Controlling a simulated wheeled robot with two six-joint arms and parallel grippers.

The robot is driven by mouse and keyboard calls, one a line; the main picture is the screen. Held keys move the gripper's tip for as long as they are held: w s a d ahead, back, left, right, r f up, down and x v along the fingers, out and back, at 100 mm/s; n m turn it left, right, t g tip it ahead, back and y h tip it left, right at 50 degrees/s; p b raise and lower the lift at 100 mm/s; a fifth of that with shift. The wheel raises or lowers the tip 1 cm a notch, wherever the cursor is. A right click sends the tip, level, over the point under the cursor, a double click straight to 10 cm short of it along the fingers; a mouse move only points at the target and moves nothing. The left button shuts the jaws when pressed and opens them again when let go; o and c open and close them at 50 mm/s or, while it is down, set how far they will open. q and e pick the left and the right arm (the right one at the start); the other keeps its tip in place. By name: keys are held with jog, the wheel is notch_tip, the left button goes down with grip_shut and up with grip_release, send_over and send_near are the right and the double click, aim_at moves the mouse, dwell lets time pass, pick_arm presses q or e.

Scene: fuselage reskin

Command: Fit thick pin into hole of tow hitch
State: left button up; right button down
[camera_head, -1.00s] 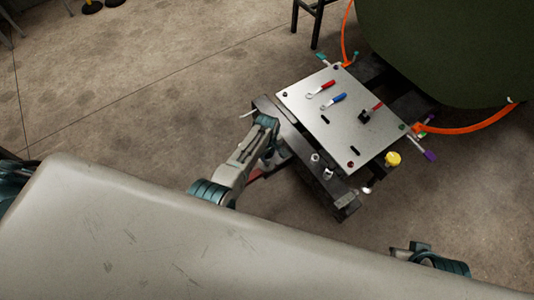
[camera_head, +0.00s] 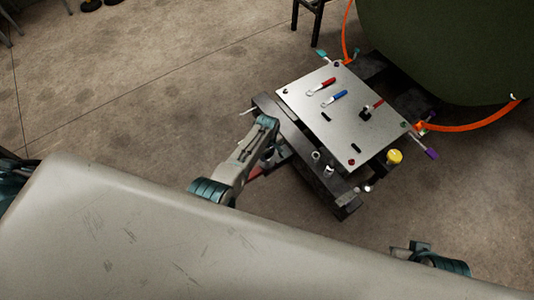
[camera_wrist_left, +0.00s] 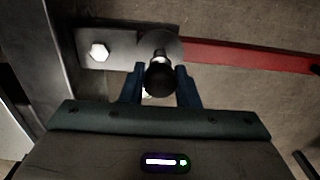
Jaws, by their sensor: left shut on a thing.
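My left gripper (camera_wrist_left: 162,88) is shut on a thick pin (camera_wrist_left: 158,80) with a round black knob, seen almost end-on in the left wrist view. The pin is over the rounded end of the grey tow hitch plate (camera_wrist_left: 125,46). The hole is hidden behind the pin, so I cannot tell whether the tip is in it. In the head view my left gripper (camera_head: 270,157) is low beside the cart, largely hidden by its own wrist. Only part of my right arm shows at the lower right; its gripper is out of view.
A red bar (camera_wrist_left: 245,54) runs right from the hitch; a hex bolt (camera_wrist_left: 99,51) sits on its plate. The cart's metal panel (camera_head: 318,112) carries red- and blue-handled tools. A yellow-capped post (camera_head: 394,157) stands at its corner. An orange hose (camera_head: 470,127) curves behind.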

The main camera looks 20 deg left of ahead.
pick_arm(q)
jog(key=shift+f+b, duration=1.2)
jog(key=shift+f, duration=0.35)
jog(key=o, duration=1.1)
jog(key=shift+c, duration=0.2)
jog(key=shift+r, duration=0.1)
notch_tip(320, 180, up, 5)
jog(key=p, duration=0.5)
